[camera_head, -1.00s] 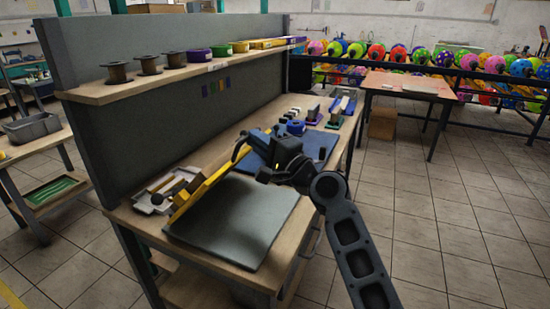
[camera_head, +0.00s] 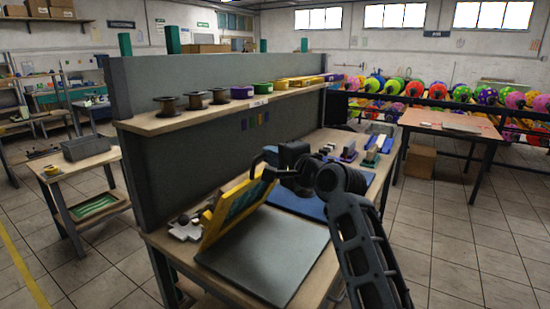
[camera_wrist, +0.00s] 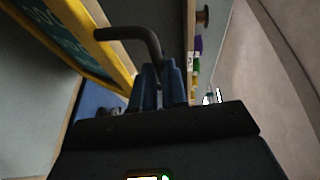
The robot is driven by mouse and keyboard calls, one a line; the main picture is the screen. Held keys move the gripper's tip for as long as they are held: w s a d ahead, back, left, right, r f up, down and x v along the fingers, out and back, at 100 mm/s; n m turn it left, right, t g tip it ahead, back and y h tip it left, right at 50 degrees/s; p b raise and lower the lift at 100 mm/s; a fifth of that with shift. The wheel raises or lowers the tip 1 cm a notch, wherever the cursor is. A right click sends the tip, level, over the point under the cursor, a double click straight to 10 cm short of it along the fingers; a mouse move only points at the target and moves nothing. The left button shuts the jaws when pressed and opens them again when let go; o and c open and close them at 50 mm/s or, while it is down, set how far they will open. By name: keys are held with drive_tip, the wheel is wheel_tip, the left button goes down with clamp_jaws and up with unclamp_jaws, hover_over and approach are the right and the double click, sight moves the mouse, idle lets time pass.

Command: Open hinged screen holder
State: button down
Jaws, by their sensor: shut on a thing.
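The hinged screen holder (camera_head: 209,234) is a yellow frame around a teal screen, raised at a steep tilt at the left end of the workbench. In the wrist view the frame (camera_wrist: 97,38) crosses the upper left, with pale markings on its screen. A dark curved handle (camera_wrist: 127,33) runs from the frame to my gripper. My gripper (camera_head: 268,174) is shut on this handle at the frame's upper right. Its blue fingers (camera_wrist: 161,77) hold the handle's end in the wrist view. A grey flat board (camera_head: 268,248) lies bare in front of the frame.
A blue mat (camera_head: 302,200) lies beyond the grey board. Small tools and ink blocks stand farther along the bench. A shelf (camera_head: 215,108) with spools and tape rolls runs along the grey partition (camera_head: 190,75) behind.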

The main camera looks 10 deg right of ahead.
wheel_tip(320, 180, up, 2)
drive_tip(key=shift+w+a+t, duration=0.1)
drive_tip(key=shift+t, duration=0.2)
drive_tip(key=c, duration=1.4)
unclamp_jaws()
drive_tip(key=shift+a+f, duration=0.1)
drive_tip(key=shift+c, duration=0.2)
drive_tip(key=b+v, duration=0.1)
drive_tip(key=v, duration=0.7)
drive_tip(key=shift+f+b, duration=0.3)
drive_tip(key=shift+w, duration=0.15)
